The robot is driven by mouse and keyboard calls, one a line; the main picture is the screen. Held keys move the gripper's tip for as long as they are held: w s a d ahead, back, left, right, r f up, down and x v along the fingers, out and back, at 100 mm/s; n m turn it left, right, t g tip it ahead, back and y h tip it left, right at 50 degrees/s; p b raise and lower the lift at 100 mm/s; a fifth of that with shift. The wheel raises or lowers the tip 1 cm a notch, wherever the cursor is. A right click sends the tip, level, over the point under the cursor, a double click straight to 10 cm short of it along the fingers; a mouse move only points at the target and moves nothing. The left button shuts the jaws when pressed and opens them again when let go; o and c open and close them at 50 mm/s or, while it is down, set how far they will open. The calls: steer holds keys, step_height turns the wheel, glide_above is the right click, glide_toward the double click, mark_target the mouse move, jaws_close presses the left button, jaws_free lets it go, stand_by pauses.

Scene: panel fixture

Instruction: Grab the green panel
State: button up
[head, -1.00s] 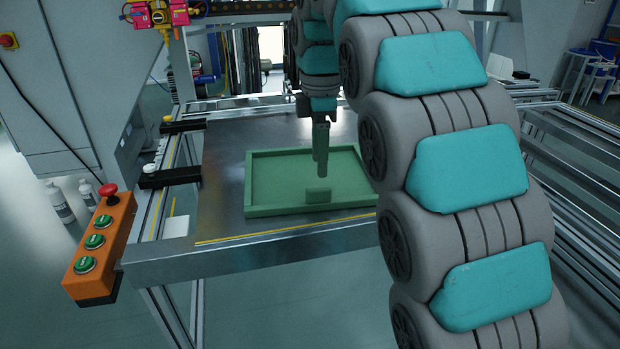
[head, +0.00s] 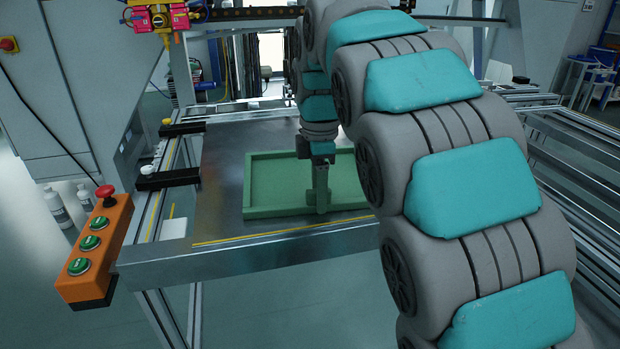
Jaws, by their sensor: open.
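The green panel (head: 275,182) lies flat on the metal table, a shallow tray-like rectangle with a raised rim. A small green block-like handle stands near its front edge, now mostly hidden by my gripper. My gripper (head: 322,205) points down over the front part of the panel, its fingertips low at the handle. It is open; I see the fingers nearly edge-on and cannot tell whether they touch the handle. My arm hides the panel's right end.
The metal table (head: 222,170) has bare room left of the panel. Black clamps (head: 168,179) sit on its left edge. An orange button box (head: 95,250) with a red knob is at the front left. A metal frame (head: 575,155) stands right.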

jaws_close()
stand_by(0.4)
stand_by(1.0)
